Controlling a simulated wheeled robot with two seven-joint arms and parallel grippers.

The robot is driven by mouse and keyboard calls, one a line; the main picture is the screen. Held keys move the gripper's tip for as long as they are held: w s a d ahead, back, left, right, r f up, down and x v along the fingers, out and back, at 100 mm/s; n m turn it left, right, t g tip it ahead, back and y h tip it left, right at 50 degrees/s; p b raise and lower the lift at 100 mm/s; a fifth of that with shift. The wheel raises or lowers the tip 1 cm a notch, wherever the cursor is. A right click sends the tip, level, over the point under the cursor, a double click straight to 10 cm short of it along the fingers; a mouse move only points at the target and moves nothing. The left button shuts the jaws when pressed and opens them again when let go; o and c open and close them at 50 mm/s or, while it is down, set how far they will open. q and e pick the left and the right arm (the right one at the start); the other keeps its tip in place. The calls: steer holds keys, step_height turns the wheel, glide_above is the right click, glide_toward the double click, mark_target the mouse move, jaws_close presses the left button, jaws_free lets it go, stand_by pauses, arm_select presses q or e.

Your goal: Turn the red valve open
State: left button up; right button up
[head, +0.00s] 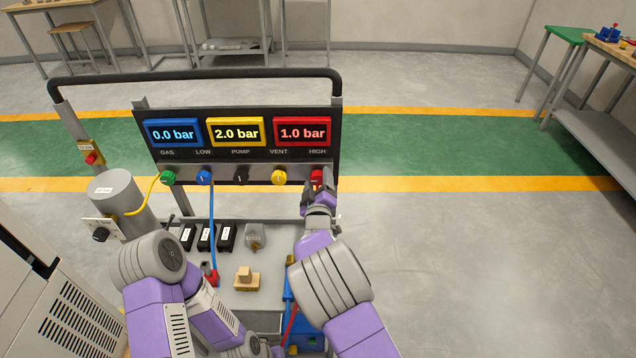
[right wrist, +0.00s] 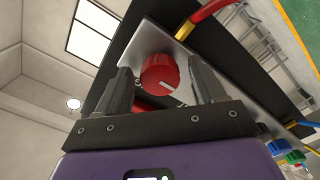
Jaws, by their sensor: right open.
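The red valve (head: 317,178) is a round knob at the right end of the panel's knob row, under the label HIGH. In the right wrist view the red valve (right wrist: 158,74) shows a white mark on its face. My right gripper (head: 320,193) is at the knob and partly covers it. In the right wrist view my right gripper (right wrist: 163,82) is open, with one finger on each side of the knob; whether they touch it I cannot tell. My left arm shows at lower left, but its gripper is not in view.
Green (head: 168,178), blue (head: 204,177), black (head: 241,175) and yellow (head: 279,177) knobs line the panel to the left. The red display (head: 303,131) reads 1.0 bar. A black rail (head: 200,74) runs above. The floor at right is clear.

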steer(key=s+p, duration=0.1)
steer(key=s, duration=0.6)
steer(key=shift+s, duration=0.3)
stand_by(0.4)
